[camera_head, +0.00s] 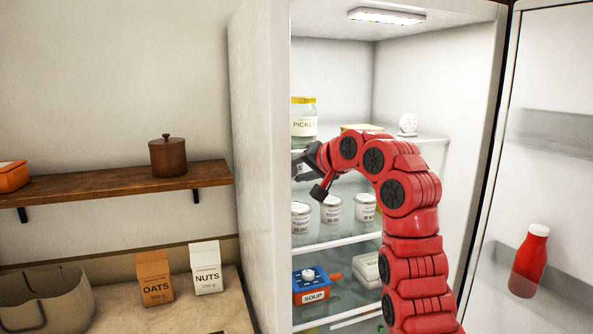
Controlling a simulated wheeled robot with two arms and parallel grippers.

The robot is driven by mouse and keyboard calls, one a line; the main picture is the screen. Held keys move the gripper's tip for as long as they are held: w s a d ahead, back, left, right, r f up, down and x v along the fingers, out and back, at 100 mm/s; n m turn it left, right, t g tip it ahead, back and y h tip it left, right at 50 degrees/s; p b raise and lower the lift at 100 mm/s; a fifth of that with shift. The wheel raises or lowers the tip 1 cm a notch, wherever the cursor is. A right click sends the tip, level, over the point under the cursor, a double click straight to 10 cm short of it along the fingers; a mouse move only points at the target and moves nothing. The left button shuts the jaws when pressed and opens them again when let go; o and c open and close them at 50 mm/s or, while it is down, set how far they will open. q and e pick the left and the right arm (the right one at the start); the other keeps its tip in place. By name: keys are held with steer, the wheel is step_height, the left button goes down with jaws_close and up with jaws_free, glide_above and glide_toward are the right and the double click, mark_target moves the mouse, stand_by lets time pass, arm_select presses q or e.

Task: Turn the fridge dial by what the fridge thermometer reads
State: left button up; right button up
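The fridge (258,150) stands open with its inside lit. A small round white thermometer (408,122) stands on the upper shelf toward the right; its reading is too small to make out. I cannot make out the fridge dial. My red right arm reaches up into the fridge from the lower right and bends to the left. My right gripper (303,163) is at the left side of the fridge, below the pickle jar, partly hidden by the fridge's side wall. I cannot tell whether its fingers are open or shut. My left gripper is not in view.
A pickle jar (304,122) stands on the upper shelf. Several white yoghurt pots (332,209) stand below, and a blue soup container (311,287) lower still. The open door (545,60) holds a red bottle (530,262). Oats (154,278) and nuts (206,268) packs stand on the counter.

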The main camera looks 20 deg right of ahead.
steer(key=b+v, duration=0.4)
steer(key=v, duration=1.3)
steer(key=shift+s, duration=0.2)
steer(key=shift+d, duration=0.1)
